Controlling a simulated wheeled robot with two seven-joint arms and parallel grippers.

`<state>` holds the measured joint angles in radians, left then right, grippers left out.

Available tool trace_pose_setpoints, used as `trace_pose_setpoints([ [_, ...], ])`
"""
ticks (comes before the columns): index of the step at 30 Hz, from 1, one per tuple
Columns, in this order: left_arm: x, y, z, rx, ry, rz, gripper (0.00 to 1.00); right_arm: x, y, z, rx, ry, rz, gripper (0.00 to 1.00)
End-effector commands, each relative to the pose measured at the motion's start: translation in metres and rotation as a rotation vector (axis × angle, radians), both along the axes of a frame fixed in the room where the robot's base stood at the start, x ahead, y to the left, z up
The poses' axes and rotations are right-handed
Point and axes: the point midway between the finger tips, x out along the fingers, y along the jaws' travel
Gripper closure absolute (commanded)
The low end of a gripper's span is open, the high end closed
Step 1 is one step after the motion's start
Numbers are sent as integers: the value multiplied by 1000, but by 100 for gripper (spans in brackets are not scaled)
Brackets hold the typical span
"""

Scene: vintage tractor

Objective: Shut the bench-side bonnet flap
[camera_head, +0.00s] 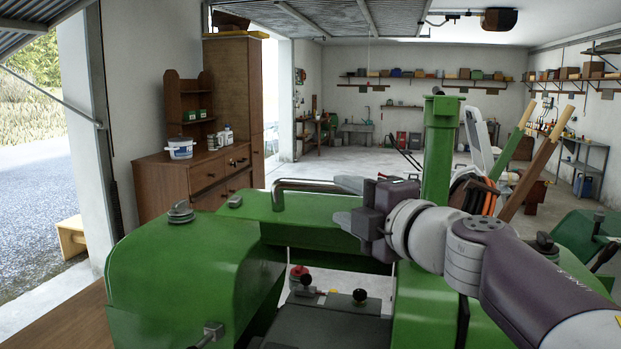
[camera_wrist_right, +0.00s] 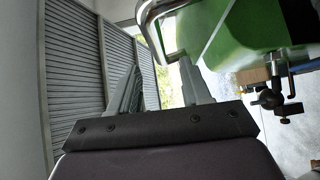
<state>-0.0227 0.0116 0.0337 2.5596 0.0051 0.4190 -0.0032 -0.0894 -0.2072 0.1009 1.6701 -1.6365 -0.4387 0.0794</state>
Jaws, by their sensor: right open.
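The green tractor (camera_head: 185,270) fills the foreground of the head view. A bent chrome bar (camera_head: 320,187) runs across its green top panel (camera_head: 300,208). I cannot tell which panel is the bench-side bonnet flap or how far it stands open. My right gripper (camera_head: 344,200) is open and empty, its fingers pointing left at the right end of the bar. In the right wrist view, the right gripper (camera_wrist_right: 160,72) has its fingers apart; the chrome bar (camera_wrist_right: 149,22) passes close to their tips, with a green panel (camera_wrist_right: 245,28) beside it. Contact is unclear. My left gripper is out of view.
A green upright post (camera_head: 440,145) and wooden handles (camera_head: 528,165) stand close to my right arm. Levers with knobs (camera_head: 360,296) rise in front. A wooden cabinet (camera_head: 205,172) stands left, behind the tractor. The garage floor (camera_head: 368,165) beyond is largely clear.

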Motion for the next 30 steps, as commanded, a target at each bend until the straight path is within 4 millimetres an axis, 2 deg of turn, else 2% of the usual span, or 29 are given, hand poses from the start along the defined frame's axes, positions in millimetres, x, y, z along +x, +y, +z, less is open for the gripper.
trace_pose_setpoints([
  [6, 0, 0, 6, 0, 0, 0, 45, 48, 28, -1, 2, 2, 0, 52],
  [12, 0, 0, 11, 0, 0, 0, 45, 76, 44, -2, 2, 2, -2, 52],
  [18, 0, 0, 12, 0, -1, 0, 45, 87, 49, -3, 3, 1, -3, 52],
  [25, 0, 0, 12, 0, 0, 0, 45, 87, 50, -3, 4, 1, -3, 52],
  [29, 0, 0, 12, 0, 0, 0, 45, 87, 50, -3, 3, 2, -3, 95],
  [30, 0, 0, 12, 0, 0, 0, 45, 87, 50, -3, 3, 2, -3, 100],
])
